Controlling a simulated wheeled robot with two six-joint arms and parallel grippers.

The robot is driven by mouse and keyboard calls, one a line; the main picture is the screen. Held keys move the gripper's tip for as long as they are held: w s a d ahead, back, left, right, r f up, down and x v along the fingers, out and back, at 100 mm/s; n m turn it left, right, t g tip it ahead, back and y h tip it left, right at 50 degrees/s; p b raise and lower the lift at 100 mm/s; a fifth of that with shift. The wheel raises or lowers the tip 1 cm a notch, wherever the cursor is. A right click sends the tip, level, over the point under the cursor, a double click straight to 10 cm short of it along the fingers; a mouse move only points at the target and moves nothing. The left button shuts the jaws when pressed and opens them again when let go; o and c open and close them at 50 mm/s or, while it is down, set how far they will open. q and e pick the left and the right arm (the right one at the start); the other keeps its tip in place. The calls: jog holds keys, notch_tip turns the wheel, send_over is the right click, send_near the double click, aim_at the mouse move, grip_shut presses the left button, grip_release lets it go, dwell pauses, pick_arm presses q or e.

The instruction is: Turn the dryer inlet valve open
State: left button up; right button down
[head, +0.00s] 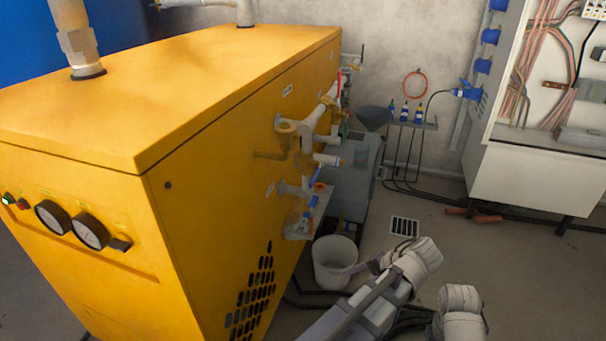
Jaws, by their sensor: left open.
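The yellow dryer cabinet (200,150) fills the left half of the head view. Its right side carries a cluster of grey pipes and valves (312,125). A brass-coloured fitting (286,126) sits at the near end, with a yellow-brown handle (270,155) below it. A blue handle (315,178) is lower down and a red handle (338,82) is farther back. I cannot tell which is the dryer inlet valve or how it is set. My left gripper (376,264) is small and partly hidden by my arm, near the white bucket, low and apart from the valves. My right gripper is out of view.
A white bucket (334,262) stands on the floor beside the dryer. A grey-green unit (353,175) stands behind the pipes. A small shelf with bottles (404,122) and an open electrical cabinet (530,170) are at the back right.

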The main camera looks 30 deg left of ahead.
pick_arm(q)
jog(key=w+a+r+n+g+y+p, duration=0.1)
jog(key=w+a+r+n+y+p, duration=0.1)
jog(key=w+a+r+y, duration=0.65)
jog(key=n+g+y, duration=0.1)
jog(key=n+g, duration=0.2)
send_near(313, 178)
jog(key=a+f, duration=0.2)
jog(key=a, duration=0.3)
jog(key=shift+s+a+r+y+p, duration=0.15)
jog(key=shift+a+r+y+p, duration=0.1)
jog(key=shift+r+p, duration=0.15)
jog(key=shift+x, duration=3.85)
jog(key=shift+c, duration=0.3)
grip_shut()
